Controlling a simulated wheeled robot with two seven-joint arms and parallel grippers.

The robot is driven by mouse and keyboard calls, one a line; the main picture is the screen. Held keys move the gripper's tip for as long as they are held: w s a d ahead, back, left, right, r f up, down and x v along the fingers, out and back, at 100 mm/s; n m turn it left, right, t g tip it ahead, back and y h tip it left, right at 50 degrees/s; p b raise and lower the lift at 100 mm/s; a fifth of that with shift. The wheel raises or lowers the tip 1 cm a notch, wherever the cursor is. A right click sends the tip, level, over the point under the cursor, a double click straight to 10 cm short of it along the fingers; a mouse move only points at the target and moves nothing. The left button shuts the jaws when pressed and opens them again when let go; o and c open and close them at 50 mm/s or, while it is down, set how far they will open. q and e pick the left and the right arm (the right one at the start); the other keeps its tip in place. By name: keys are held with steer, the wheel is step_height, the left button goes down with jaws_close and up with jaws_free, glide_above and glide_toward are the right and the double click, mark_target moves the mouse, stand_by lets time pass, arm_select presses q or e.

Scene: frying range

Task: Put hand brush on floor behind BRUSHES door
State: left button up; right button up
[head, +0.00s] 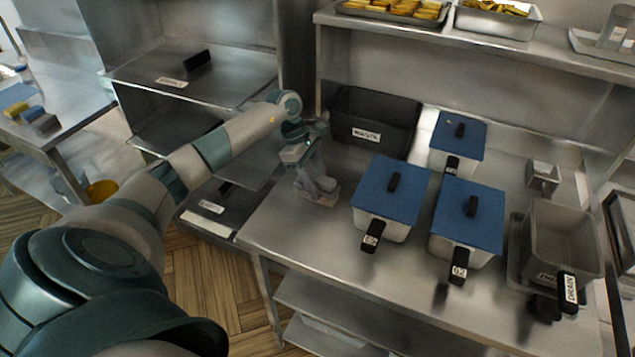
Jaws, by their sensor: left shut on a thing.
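My left arm reaches in from the left, and its gripper (320,188) points down over the left end of the steel counter, beside the nearest blue-lidded pan. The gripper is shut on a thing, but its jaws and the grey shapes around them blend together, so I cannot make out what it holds. I cannot identify a hand brush with certainty. No door marked BRUSHES is readable in this view. My right gripper is not in view.
Blue-lidded pans (393,193) and a drain pan (564,240) crowd the counter (330,240). A black labelled bin (374,122) stands behind. A steel shelf unit (150,72) with a black item (197,61) stands left. Wooden floor (205,275) shows below.

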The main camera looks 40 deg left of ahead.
arm_select(q)
steer(key=o, duration=1.1)
steer(key=shift+o, duration=0.2)
steer(key=shift+a+r+b, duration=0.25)
steer(key=shift+r+b, duration=0.05)
steer(key=shift+r, duration=0.25)
steer(key=b+v, duration=0.3)
steer(key=v, duration=0.8)
steer(key=shift+s, duration=0.1)
